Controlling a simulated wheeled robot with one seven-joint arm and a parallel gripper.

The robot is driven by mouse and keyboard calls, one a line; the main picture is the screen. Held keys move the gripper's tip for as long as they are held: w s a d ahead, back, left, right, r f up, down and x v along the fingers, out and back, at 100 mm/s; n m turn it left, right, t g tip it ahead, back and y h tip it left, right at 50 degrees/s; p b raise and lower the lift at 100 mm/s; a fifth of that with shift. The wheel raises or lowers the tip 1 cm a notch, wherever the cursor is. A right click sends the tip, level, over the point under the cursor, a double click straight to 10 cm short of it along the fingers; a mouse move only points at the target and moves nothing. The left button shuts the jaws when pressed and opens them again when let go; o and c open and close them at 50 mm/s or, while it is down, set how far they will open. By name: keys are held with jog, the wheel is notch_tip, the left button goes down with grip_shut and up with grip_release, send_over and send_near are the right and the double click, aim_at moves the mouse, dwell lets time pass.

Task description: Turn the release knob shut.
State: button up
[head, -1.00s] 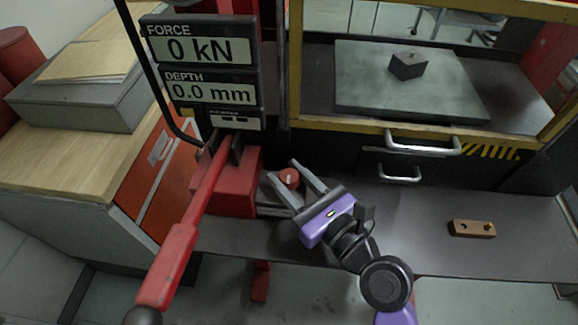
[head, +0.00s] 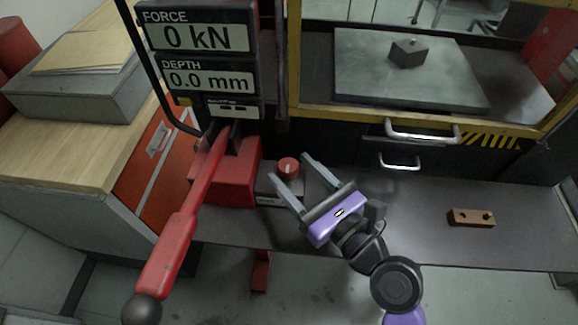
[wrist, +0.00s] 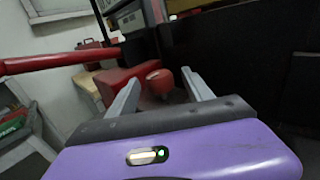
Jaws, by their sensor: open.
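The release knob (head: 288,166) is a small round red knob with a pale mark on top. It sits on a grey block beside the red pump body (head: 232,178). My gripper (head: 290,168) has a purple body and two grey fingers, spread open and empty. In the head view the fingertips lie near the knob, one to its left and one to its right; whether they are level with it I cannot tell.
A long red lever (head: 180,230) with a black ball end slants down at the left. The display panel (head: 202,60) reads 0 kN and 0.0 mm. A brown block with holes (head: 471,217) lies on the bench at right. Drawer handles (head: 422,134) stick out behind.

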aim_at(295, 175)
jog(key=b+v, duration=0.1)
jog(key=v, duration=0.4)
jog(key=shift+s+d, duration=0.25)
jog(key=shift+s, duration=0.05)
